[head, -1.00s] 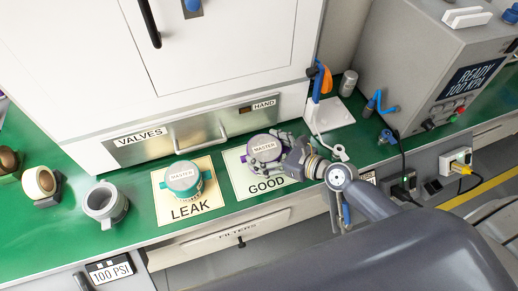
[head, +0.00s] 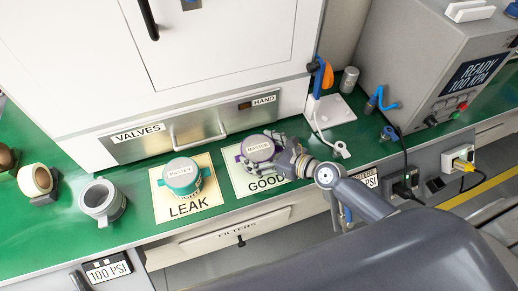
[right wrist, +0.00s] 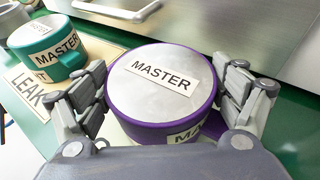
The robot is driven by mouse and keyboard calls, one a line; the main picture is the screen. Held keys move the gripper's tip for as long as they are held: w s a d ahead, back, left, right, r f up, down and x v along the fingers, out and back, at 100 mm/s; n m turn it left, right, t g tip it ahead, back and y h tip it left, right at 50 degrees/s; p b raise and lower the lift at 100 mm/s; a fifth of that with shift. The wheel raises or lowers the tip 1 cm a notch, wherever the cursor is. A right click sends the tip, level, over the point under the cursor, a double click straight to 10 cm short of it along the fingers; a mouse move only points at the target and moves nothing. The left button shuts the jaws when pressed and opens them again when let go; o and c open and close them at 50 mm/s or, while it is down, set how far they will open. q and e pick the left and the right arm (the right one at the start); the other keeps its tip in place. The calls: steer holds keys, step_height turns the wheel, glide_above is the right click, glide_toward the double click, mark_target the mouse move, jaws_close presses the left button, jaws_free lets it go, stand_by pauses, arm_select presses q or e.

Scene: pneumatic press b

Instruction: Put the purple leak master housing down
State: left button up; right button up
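The purple leak master housing (head: 259,147), a round cup with a grey lid labelled MASTER, stands upright on the GOOD card (head: 243,185). In the right wrist view the housing (right wrist: 160,85) is between the fingers of my right gripper (right wrist: 165,95). The fingers are spread, with a narrow gap visible on the right side; contact on the left is hard to tell. In the head view my right gripper (head: 283,157) is at the housing's right side. A teal master housing (head: 182,176) stands on the LEAK card (head: 188,212). My left gripper is not in view.
A grey cup (head: 103,203) and tape rolls (head: 35,180) stand on the green bench at left. The VALVES drawer (head: 190,130) is close behind the cards. A white stand (head: 328,112) and the press box (head: 440,75) are at right.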

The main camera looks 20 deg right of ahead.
stand_by(0.4)
steer(key=shift+r, duration=0.25)
steer(key=shift+s+d, duration=0.25)
steer(key=shift+s, duration=0.05)
steer(key=b+v, duration=0.1)
steer(key=v, duration=1)
steer(key=shift+r, duration=0.15)
